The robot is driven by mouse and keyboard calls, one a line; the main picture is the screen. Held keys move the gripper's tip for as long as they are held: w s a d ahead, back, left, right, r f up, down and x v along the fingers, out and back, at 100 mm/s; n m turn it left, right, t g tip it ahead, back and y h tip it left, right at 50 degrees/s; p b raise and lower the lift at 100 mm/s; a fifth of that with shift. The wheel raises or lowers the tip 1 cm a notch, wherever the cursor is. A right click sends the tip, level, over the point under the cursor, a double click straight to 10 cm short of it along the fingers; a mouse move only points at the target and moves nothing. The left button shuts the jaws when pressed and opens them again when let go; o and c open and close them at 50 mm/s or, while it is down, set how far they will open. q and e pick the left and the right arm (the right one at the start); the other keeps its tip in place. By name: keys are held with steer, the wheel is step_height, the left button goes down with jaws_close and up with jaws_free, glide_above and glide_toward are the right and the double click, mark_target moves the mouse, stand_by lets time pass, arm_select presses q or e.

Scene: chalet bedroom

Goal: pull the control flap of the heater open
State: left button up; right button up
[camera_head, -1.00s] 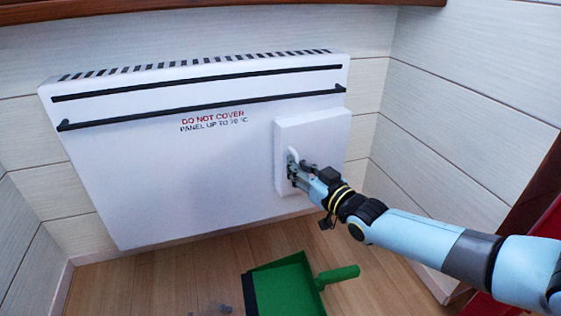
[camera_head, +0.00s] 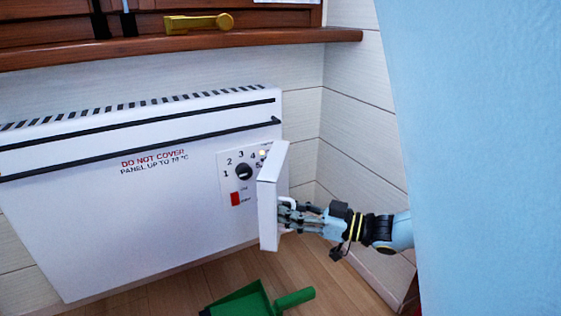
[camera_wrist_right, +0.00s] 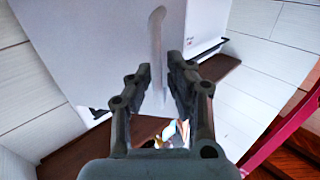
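The white heater (camera_head: 90,220) hangs on the wall. Its control flap (camera_head: 267,215) stands out from the panel, swung open to the right. The uncovered control panel (camera_head: 227,170) shows a black dial (camera_head: 244,171), numbers, a small light and a red switch (camera_head: 236,198). My right gripper (camera_head: 285,212) is at the flap's front side, its fingers around the pale handle (camera_head: 288,201). The flap partly hides the panel's right side. My left gripper is out of view.
A green dustpan (camera_head: 240,301) lies on the wooden floor below the heater. A brown sill (camera_head: 180,48) with a yellow window handle (camera_head: 198,22) is above. The side wall (camera_head: 355,130) is close on the right. My own blue arm part covers the right edge.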

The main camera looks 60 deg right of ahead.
steer(key=shift+o, duration=1.2)
steer(key=s+d, duration=0.7)
steer(key=s, duration=0.3)
steer(key=shift+s+b, duration=0.15)
steer(key=shift+b, duration=0.2)
steer(key=shift+s, duration=0.1)
